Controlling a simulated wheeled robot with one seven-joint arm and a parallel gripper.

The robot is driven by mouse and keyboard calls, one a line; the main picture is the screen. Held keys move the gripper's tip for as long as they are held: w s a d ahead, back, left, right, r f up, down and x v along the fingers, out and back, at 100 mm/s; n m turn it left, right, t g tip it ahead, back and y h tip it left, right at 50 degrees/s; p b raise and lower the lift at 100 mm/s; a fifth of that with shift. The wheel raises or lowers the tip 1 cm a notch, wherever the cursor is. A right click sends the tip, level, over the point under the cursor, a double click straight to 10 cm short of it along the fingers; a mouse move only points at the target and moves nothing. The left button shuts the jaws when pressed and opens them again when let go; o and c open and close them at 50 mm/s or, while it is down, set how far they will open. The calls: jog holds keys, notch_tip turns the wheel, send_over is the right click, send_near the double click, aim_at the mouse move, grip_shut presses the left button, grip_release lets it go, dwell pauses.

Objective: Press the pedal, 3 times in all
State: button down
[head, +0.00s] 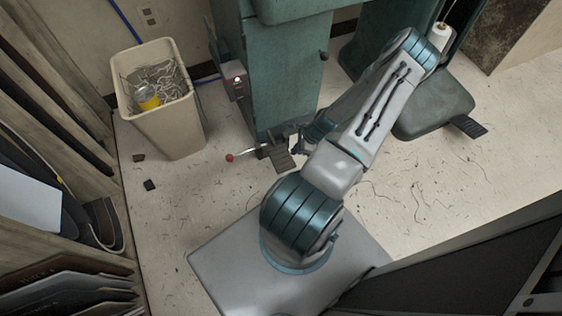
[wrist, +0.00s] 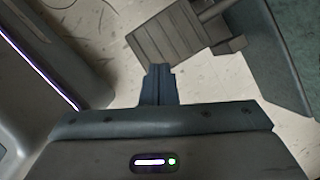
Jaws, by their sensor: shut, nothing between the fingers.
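The ribbed dark pedal (head: 283,159) sits low at the foot of the green machine column (head: 284,80), left of my arm in the head view. In the wrist view the pedal (wrist: 166,36) lies just beyond my fingertips. My gripper (wrist: 159,69) is shut with nothing between its fingers, and its tips point at the near edge of the pedal. I cannot tell whether they touch it. In the head view the gripper (head: 297,143) is small and partly hidden by my arm, close to the pedal's right side.
A lever with a red knob (head: 230,157) sticks out left of the pedal. A beige bin (head: 180,132) stands further left. A green machine base (head: 432,108) with another dark ribbed pad (head: 468,126) is at the right. The floor between is mostly open.

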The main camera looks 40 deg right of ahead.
aim_at(284, 161)
jog(key=shift+f, duration=0.1)
jog(key=shift+a+f+b, duration=0.1)
jog(key=shift+f+b, duration=0.15)
jog(key=shift+b, duration=0.05)
jog(key=shift+b+x, duration=2.15)
jog(key=shift+x, duration=0.95)
